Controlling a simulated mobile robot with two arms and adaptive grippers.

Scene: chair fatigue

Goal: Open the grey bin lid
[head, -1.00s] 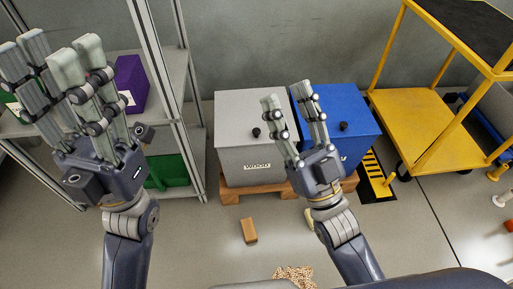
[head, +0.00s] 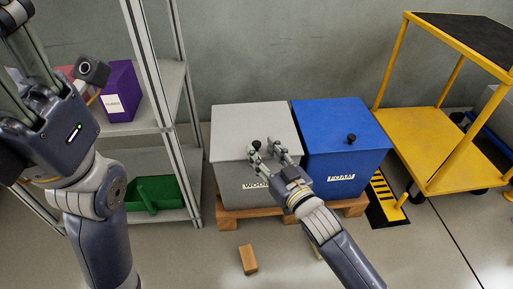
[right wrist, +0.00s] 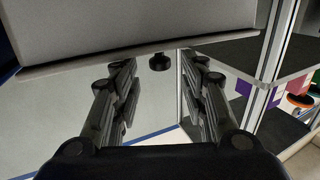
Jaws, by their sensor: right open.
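The grey bin (head: 228,180) has a closed lid (head: 235,122) with a black knob (head: 256,144) near its front edge and a label that reads as wood. My right gripper (head: 264,152) is open and empty, at the front edge of this lid, with its fingertips close to the knob. In the right wrist view the knob (right wrist: 160,62) shows in the gap between the two open fingers, beyond their tips. I cannot tell whether a finger touches it. My left gripper is at the upper left of the head view, its fingers cut off by the frame.
A blue bin (head: 340,115) stands right beside the grey one, both on a wooden pallet (head: 227,215). A yellow cart (head: 425,140) is to the right. A metal shelf (head: 165,95) with a purple box (head: 121,85) and green tray (head: 155,193) is left. A wooden block (head: 248,259) lies on the floor.

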